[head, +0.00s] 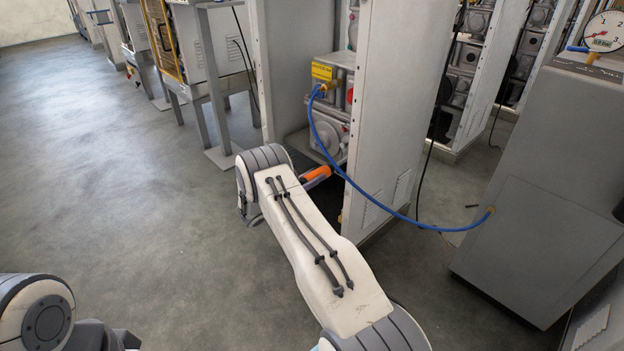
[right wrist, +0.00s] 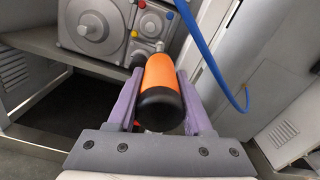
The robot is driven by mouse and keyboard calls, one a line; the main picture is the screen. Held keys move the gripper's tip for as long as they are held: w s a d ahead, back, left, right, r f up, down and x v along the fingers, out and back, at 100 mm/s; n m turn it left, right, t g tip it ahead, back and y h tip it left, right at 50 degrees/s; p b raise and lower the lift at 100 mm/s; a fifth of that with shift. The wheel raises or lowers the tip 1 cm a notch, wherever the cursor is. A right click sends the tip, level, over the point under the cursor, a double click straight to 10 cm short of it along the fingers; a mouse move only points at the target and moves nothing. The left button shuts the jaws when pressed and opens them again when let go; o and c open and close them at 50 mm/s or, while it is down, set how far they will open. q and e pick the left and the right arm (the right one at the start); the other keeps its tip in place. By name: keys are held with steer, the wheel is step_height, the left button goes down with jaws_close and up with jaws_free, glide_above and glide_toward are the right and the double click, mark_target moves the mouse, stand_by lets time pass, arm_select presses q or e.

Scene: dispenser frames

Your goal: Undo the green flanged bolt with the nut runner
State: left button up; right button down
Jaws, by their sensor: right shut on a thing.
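The nut runner (head: 316,176), orange with black ends, sticks out beyond my right forearm in the head view. In the right wrist view it (right wrist: 163,82) lies between the purple fingers of my right gripper (right wrist: 160,90), which is shut on it. Its far end points towards a grey dispenser unit (right wrist: 92,28) in the frame; contact cannot be told. Blue, yellow and red bolt heads (right wrist: 169,15) show on the unit. I cannot make out a green flanged bolt in either view. My left arm shows at the bottom left of the head view; its gripper is out of view.
A blue hose (head: 375,193) runs from the unit past a grey frame panel (head: 398,100) to a grey cabinet (head: 540,190) with a gauge (head: 604,32) on top. The frame's posts and panel flank the unit. The floor (head: 110,180) at the left is clear.

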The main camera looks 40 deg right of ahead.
steer(key=shift+w+d+r, duration=0.1)
steer(key=shift+d, duration=0.35)
stand_by(0.3)
steer(key=shift+a, duration=0.25)
stand_by(1.1)
steer(key=shift+a+p, duration=0.4)
steer(key=shift+a, duration=0.75)
steer(key=shift+s+a+p, duration=0.15)
steer(key=shift+s+a, duration=0.05)
steer(key=shift+a, duration=1)
steer(key=shift+s+a+p, duration=0.15)
steer(key=shift+a, duration=1.1)
